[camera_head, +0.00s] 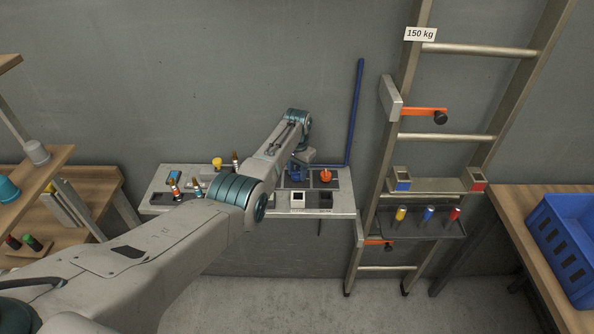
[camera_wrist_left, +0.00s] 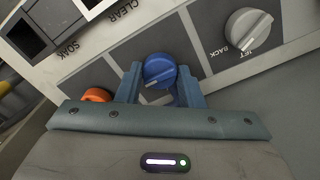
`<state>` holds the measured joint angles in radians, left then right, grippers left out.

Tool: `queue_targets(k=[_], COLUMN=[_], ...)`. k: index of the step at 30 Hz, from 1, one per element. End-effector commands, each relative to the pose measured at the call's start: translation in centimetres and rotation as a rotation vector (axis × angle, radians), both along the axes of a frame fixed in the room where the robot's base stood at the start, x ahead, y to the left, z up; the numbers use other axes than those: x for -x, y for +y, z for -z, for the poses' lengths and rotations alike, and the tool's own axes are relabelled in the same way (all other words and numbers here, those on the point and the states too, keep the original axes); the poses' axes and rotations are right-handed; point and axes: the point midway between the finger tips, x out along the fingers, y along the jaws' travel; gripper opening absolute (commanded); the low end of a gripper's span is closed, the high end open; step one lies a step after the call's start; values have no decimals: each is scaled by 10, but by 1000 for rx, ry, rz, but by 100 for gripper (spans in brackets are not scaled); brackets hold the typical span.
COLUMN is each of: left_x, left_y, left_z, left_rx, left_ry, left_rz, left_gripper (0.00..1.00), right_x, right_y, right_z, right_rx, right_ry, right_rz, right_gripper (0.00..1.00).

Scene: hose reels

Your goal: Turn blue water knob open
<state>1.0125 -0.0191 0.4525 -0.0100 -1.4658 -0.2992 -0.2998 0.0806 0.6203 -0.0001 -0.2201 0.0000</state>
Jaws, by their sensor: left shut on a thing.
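The blue water knob (camera_wrist_left: 159,69) is round with a grey pointer bar and sits on a dark square of the panel in the left wrist view. My left gripper (camera_wrist_left: 160,84) has a blue-grey finger on each side of the knob and is shut on it. In the head view my left arm reaches over the wall panel, and the left gripper (camera_head: 299,167) is at its right part, beside the blue pipe's lower end. There the arm and fingers mostly hide the knob. My right gripper is not in view.
An orange knob (camera_head: 326,175) stands close to the right of the gripper. A grey knob (camera_wrist_left: 248,33) is near it in the wrist view. The wall panel (camera_head: 343,203) carries several small items. A blue pipe (camera_head: 355,110) and a ladder (camera_head: 385,135) stand to the right.

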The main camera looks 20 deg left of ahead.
Motion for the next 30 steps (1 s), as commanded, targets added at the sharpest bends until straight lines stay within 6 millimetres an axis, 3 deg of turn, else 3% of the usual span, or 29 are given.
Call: queue_targets(k=[12, 13, 16, 25, 30], left_x=[-2, -2, -1, -1, -1], left_y=[0, 0, 0, 0, 0], left_z=[-2, -2, -2, -2, -15], left_rx=[0, 0, -1, 0, 0], left_ry=[-5, -5, -4, -2, -4], left_rz=[7, 7, 7, 6, 6], left_gripper=[11, 38, 56, 56, 56], right_x=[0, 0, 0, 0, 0], right_y=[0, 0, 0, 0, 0], right_z=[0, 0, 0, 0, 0], right_rx=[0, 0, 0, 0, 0], right_ry=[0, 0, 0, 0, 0], right_rz=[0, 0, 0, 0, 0], right_gripper=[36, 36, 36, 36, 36])
